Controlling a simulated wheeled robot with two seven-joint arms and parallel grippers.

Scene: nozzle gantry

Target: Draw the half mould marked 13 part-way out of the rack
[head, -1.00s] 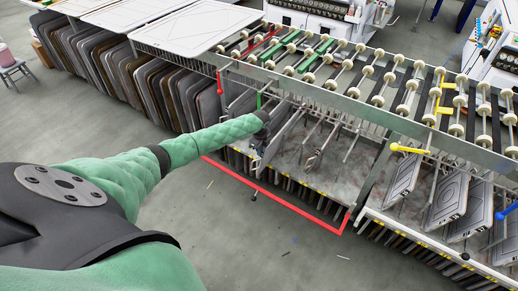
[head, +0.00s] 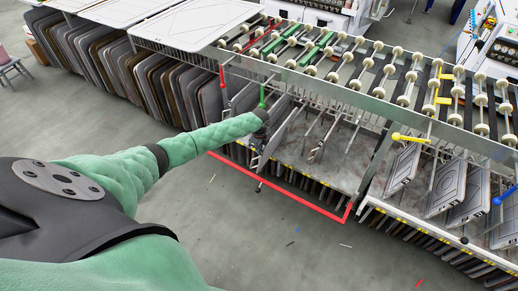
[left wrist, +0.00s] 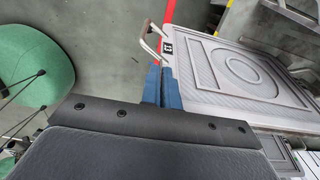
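In the left wrist view a grey half mould (left wrist: 235,75) with ring-shaped grooves fills the right side. A small dark label (left wrist: 168,47) with white marks sits at its edge, too small to read surely. A bent metal handle (left wrist: 146,38) sticks out from that edge. My left gripper (left wrist: 161,70) has its blue fingers close together, with part of the handle at their tips; it looks shut on it. In the head view my left gripper (head: 258,152) is at the front of the rack (head: 345,170), beside upright plates. My right gripper is not in view.
A red bar (head: 300,198) runs low along the rack's front. Another mould's handle (head: 317,153) stands to the right. Yellow (head: 410,139) and blue (head: 505,197) levers project farther right. Rollers run above. The floor in front is clear apart from small scraps.

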